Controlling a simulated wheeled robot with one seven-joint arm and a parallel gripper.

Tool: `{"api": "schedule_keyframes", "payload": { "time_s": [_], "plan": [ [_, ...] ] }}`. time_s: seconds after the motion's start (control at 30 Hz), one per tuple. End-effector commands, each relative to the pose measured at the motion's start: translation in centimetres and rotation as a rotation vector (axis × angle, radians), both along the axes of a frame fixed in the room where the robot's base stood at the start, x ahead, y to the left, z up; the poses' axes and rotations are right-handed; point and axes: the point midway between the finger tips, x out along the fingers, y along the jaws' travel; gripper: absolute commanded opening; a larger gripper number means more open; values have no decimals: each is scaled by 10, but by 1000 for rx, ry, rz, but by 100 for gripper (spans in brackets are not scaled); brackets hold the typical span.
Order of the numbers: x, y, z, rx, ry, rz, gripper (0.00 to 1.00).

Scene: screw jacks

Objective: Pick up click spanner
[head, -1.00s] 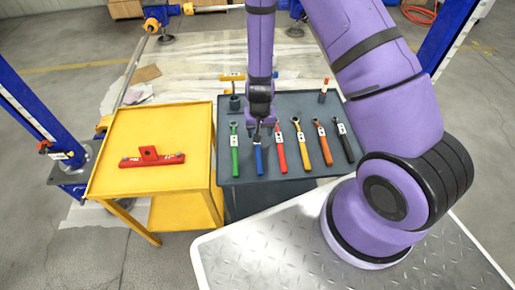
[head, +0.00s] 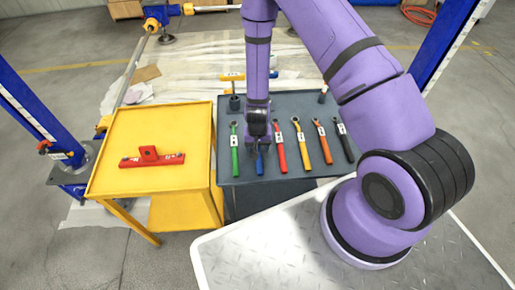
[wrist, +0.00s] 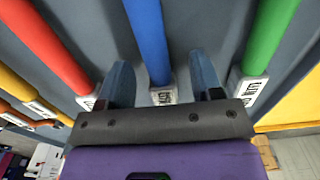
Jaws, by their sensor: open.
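Several spanners with coloured handles lie in a row on the dark grey table top: green (head: 234,155), blue (head: 259,163), red (head: 280,154), yellow (head: 325,150), orange (head: 323,143) and black (head: 344,142). I cannot read their labels, so I cannot tell which is the click spanner. My gripper (head: 258,143) is low over the blue spanner and hides its upper part. In the wrist view my open gripper (wrist: 160,66) has one finger on each side of the blue handle (wrist: 148,32), apart from it. The green (wrist: 268,35) and red (wrist: 45,48) handles flank it.
A yellow cart (head: 195,120) with a red tool (head: 152,157) on it stands left of the dark table (head: 300,104). A dark pot (head: 235,103) with a yellow-handled tool stands at the table's back left. Neighbouring handles lie close beside my fingers.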

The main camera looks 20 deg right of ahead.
Motion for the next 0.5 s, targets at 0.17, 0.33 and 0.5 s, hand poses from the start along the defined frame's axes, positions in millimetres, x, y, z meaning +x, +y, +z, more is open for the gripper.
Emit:
{"api": "schedule_keyframes", "payload": {
  "time_s": [0.17, 0.33, 0.5],
  "plan": [
    [0, 0, 0, 0, 0, 0, 60],
    [0, 0, 0, 0, 0, 0, 20],
    [0, 0, 1, 0, -1, 0, 0]
  ]
}}
